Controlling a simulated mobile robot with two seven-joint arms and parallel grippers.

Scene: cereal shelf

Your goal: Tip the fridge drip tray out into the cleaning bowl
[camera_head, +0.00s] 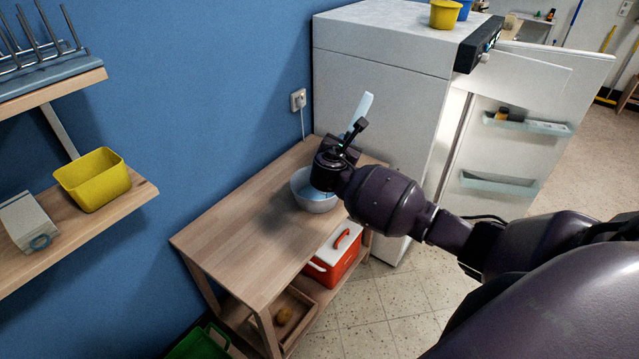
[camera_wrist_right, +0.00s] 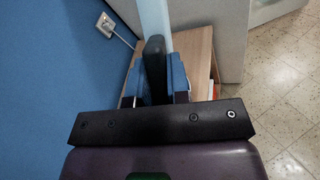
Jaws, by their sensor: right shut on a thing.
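The drip tray is a pale blue, narrow piece (camera_head: 360,108) that stands steeply tilted above the bowl; its lower part is hidden by my gripper. In the right wrist view the pale tray (camera_wrist_right: 155,20) rises at the top, behind the dark finger. My right gripper (camera_head: 346,142) is shut on the tray, over the far side of the bowl. The cleaning bowl (camera_head: 320,205) is round and pale, with a blue inside, and stands on the wooden table; my wrist hides part of it. I cannot tell whether liquid is in it. My left gripper is out of view.
The wooden table (camera_head: 240,235) is bare left of the bowl. The white fridge (camera_head: 380,100) stands right behind it, its door (camera_head: 535,85) open. A red cooler box (camera_head: 335,255) sits below the tabletop. Wall shelves at left hold a yellow bin (camera_head: 93,180).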

